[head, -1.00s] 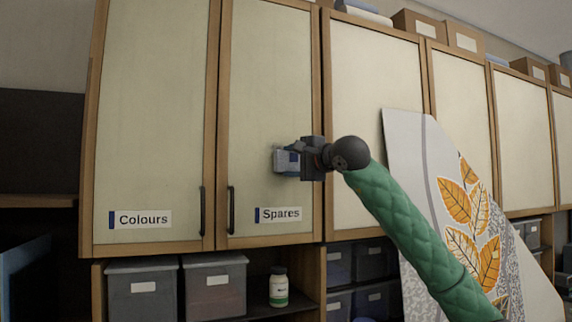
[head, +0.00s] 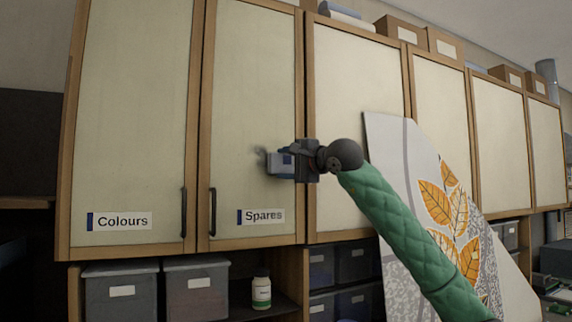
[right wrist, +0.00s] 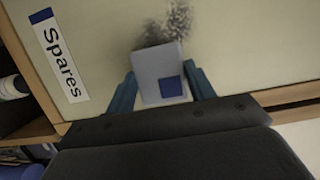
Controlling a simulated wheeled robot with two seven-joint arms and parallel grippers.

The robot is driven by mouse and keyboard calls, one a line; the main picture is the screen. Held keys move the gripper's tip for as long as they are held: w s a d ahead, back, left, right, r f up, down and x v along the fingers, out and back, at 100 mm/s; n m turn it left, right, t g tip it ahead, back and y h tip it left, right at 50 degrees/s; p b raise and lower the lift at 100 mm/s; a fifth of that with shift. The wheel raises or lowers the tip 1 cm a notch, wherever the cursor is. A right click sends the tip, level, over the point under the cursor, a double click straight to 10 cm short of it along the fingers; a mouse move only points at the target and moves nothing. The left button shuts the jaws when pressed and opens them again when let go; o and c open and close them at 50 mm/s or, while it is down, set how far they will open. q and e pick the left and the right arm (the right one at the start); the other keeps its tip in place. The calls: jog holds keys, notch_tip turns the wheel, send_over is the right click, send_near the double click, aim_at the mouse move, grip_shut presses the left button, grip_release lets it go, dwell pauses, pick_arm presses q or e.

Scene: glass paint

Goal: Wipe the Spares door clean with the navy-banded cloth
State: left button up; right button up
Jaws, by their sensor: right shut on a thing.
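The Spares door (head: 253,90) is a pale, wood-framed cupboard door, shut, with a dark handle and a Spares label (head: 262,216). A dark, speckled smudge (right wrist: 170,26) is on its panel; it shows faintly in the head view (head: 260,154), left of the cloth. My right gripper (head: 290,161) is shut on the folded pale grey cloth (right wrist: 153,68), whose navy patch shows in the wrist view. The cloth is at the door's right half, just beside the smudge and partly overlapping its edge in the wrist view. I cannot tell whether it touches the door. My left gripper is not in view.
The Colours door (head: 135,100) is shut on the left. Below are grey bins (head: 195,290) and a white bottle (head: 261,292). A panel with orange leaves (head: 395,150) leans behind my right arm. Boxes (head: 400,30) stand on top of the cupboards.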

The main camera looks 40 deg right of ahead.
aim_at(274, 154)
jog(key=shift+w+a+r+p, duration=0.1)
jog(key=shift+w+a+p, duration=0.15)
jog(key=shift+a, duration=0.8)
jog(key=shift+w+a+p, duration=0.2)
jog(key=shift+w+a, duration=0.05)
jog(key=shift+a, duration=0.75)
jog(key=shift+w+a+p, duration=0.1)
jog(key=shift+w+a, duration=0.1)
jog(key=shift+a, duration=0.7)
jog(key=shift+w+a+p, duration=0.15)
jog(key=shift+w+a, duration=0.1)
jog(key=shift+a, duration=0.65)
jog(key=shift+w+a+p, duration=0.1)
jog(key=shift+w+a, duration=0.1)
jog(key=shift+a, duration=0.7)
jog(key=shift+r+p, duration=0.75)
jog(key=shift+r, duration=0.4)
jog(key=shift+s+d, duration=0.1)
jog(key=shift+d, duration=0.3)
jog(key=shift+s+d+b, duration=0.25)
jog(key=shift+d+b, duration=0.2)
jog(key=shift+d, duration=0.55)
jog(key=shift+s+d+b, duration=0.2)
jog(key=shift+d+b, duration=0.2)
jog(key=shift+d, duration=0.55)
jog(key=shift+s+d, duration=0.25)
jog(key=shift+d, duration=0.75)
jog(key=shift+d+b, duration=0.15)
jog(key=shift+b, duration=0.15)
